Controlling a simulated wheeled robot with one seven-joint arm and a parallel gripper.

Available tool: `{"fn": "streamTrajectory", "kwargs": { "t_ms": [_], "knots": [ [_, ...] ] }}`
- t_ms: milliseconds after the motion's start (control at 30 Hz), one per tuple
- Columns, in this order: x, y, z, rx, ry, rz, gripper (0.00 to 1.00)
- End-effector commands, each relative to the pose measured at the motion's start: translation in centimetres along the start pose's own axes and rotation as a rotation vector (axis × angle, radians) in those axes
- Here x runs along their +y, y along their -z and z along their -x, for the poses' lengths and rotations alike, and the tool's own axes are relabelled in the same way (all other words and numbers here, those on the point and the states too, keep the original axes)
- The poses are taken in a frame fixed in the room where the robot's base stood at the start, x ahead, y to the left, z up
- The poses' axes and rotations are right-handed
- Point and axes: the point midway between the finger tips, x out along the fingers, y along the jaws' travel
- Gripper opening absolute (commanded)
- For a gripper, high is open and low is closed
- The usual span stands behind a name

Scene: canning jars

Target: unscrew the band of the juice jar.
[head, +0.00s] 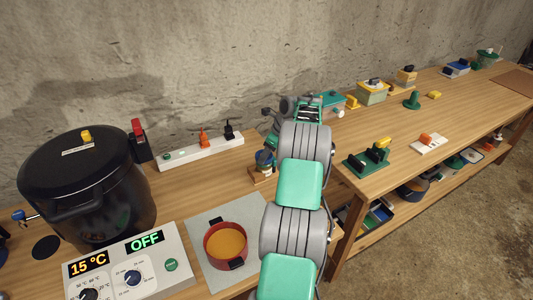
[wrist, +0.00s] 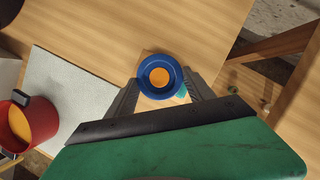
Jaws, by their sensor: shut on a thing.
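The juice jar (head: 264,167) is small and stands upright on a light wooden block (head: 259,179) near the right end of the left bench. Its blue band (wrist: 146,79) shows from above in the wrist view as a ring around an orange centre. My gripper (wrist: 161,85) has one finger on each side of the band and is shut on it. In the head view my gripper (head: 268,150) is over the jar, partly hidden by my arm. Whether the band has turned cannot be told.
A red pot (head: 211,254) of orange liquid stands on a grey mat (head: 203,229) left of my arm. A black canner (head: 80,190) and control box (head: 150,272) are further left. A rack (head: 185,154) stands behind. A second bench (head: 400,120) with several fixtures lies right, beyond a gap.

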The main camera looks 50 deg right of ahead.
Motion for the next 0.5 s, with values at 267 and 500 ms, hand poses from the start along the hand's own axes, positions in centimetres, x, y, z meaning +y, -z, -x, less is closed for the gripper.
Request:
{"fn": "streamTrajectory", "kwargs": {
  "t_ms": [267,500],
  "knots": [
    [-0.01,-0.01,0.02,0.0,0.0,0.0,0.15],
    [-0.01,-0.01,0.01,0.0,0.0,0.0,0.77]
  ]
}}
